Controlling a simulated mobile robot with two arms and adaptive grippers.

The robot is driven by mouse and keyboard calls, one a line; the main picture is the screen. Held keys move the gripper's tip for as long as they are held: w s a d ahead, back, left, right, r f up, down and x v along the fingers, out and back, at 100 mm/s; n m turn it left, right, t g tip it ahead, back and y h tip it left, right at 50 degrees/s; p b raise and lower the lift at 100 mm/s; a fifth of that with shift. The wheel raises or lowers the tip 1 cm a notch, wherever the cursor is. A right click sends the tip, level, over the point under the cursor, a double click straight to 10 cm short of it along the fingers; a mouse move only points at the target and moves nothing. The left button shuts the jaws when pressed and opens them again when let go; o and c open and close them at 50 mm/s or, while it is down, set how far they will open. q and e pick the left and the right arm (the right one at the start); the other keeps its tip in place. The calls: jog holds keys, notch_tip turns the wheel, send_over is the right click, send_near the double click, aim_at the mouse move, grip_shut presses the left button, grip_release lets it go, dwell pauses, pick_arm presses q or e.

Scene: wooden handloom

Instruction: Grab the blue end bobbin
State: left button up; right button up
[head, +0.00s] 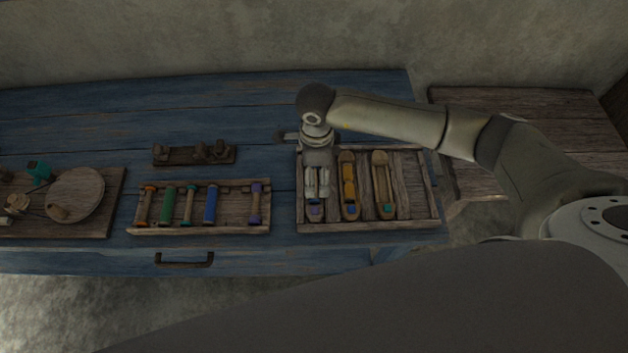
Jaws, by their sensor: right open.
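A low wooden rack (172,230) on the blue table holds several bobbins side by side. My right gripper (317,195) is open over the left part of a wooden tray (370,226), right of the rack. It is above a wooden shuttle with a blue-purple end (315,210) and hides much of it. I cannot tell whether the fingers touch it. My left gripper is out of view.
A yellow-filled shuttle with a blue end (349,190) and another with a teal end (383,185) lie in the tray. Behind the rack is a small wooden stand (194,155). A board with a round disc (75,195) is at left. Open table lies behind.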

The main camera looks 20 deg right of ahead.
aim_at(317, 183)
notch_tip(317, 183, down, 5)
jog(key=shift+d+r+p, duration=0.1)
jog(key=shift+p, duration=1)
jog(key=shift+f, duration=0.3)
jog(key=shift+c, duration=0.4)
jog(key=c, duration=0.3)
